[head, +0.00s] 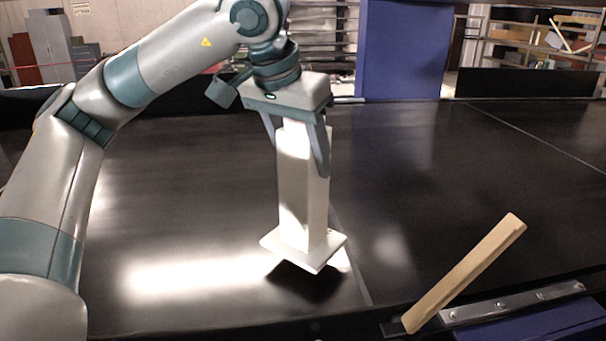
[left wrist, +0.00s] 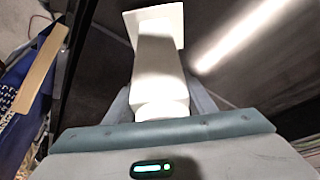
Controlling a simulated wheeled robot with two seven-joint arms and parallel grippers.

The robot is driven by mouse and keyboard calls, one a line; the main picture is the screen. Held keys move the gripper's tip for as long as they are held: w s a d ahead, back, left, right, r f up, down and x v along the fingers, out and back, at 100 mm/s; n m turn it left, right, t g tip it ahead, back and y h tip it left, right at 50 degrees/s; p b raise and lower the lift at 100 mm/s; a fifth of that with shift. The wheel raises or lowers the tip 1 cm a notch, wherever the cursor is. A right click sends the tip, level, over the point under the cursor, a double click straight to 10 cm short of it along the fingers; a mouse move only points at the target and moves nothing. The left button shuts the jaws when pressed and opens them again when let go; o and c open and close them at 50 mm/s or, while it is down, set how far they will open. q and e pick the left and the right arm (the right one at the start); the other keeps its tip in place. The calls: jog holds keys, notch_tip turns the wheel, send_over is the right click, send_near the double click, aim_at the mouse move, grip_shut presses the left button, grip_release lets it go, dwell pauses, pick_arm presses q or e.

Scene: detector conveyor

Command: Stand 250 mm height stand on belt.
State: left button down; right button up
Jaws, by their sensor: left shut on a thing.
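The white height stand (head: 303,195) is a square column on a flat square base plate. My left gripper (head: 300,150) is shut on the upper part of the column, with a finger on either side. The stand is close to upright, base down. A dark shadow lies under the base, which looks a little above the black belt (head: 180,190). In the left wrist view the stand (left wrist: 160,70) runs away from the gripper (left wrist: 160,105) toward its base plate. My right gripper is not in view.
A wooden bar (head: 465,272) sticks up at a slant from the belt's near edge on the right, beside a metal rail (head: 512,303). A blue housing (head: 402,50) stands behind the belt. The belt around the stand is clear.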

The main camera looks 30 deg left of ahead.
aim_at(303, 177)
pick_arm(q)
jog(key=shift+a+f+p, duration=0.1)
jog(key=shift+f+p, duration=0.95)
jog(key=shift+f, duration=1.1)
jog(key=c, duration=0.8)
grip_release()
jog(key=shift+r, duration=0.2)
jog(key=shift+r, duration=0.1)
